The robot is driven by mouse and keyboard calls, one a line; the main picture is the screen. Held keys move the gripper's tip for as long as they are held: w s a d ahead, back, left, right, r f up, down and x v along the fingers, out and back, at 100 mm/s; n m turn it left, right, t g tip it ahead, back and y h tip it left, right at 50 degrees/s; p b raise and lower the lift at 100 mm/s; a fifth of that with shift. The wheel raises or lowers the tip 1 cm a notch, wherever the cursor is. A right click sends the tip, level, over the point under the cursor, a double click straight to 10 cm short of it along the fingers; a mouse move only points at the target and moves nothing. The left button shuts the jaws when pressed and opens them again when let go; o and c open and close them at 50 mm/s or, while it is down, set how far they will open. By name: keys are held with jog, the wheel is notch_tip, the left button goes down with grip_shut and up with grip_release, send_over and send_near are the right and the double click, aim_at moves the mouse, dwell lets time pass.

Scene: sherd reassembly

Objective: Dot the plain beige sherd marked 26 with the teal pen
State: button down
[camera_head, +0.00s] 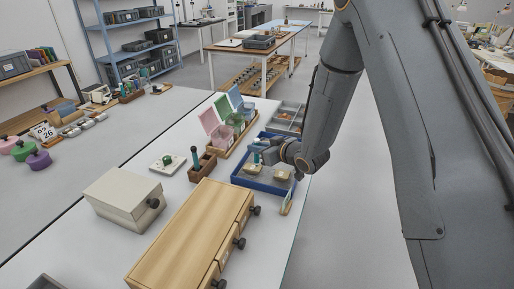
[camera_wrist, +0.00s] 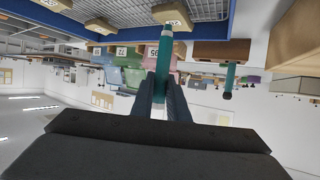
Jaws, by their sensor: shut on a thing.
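My gripper (camera_head: 268,155) is shut on a teal pen (camera_wrist: 163,60); the pen also shows in the head view (camera_head: 257,157). The gripper is over the blue tray (camera_head: 243,183). In the wrist view, which is upside down, the pen's far end overlaps or lies just short of a beige sherd (camera_wrist: 174,14); I cannot tell whether they touch. That sherd bears a dark mark too small to read. A second beige sherd (camera_wrist: 99,26) lies to one side. In the head view, beige sherds (camera_head: 281,175) lie in the tray; I cannot tell which is 26.
A wooden block (camera_head: 204,166) left of the tray holds another teal pen (camera_head: 194,154). Pink, green and blue boxes (camera_head: 228,120) stand behind. A wooden drawer cabinet (camera_head: 185,230) and a beige box (camera_head: 122,195) are in front. A grey tray (camera_head: 290,112) lies beyond the blue one.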

aim_at(257, 140)
jog(key=shift+f+b, duration=0.35)
jog(key=shift+f, duration=0.3)
dwell(1.4)
jog(key=shift+r, duration=0.1)
jog(key=shift+r+p, duration=2.4)
jog(key=shift+r, duration=1.05)
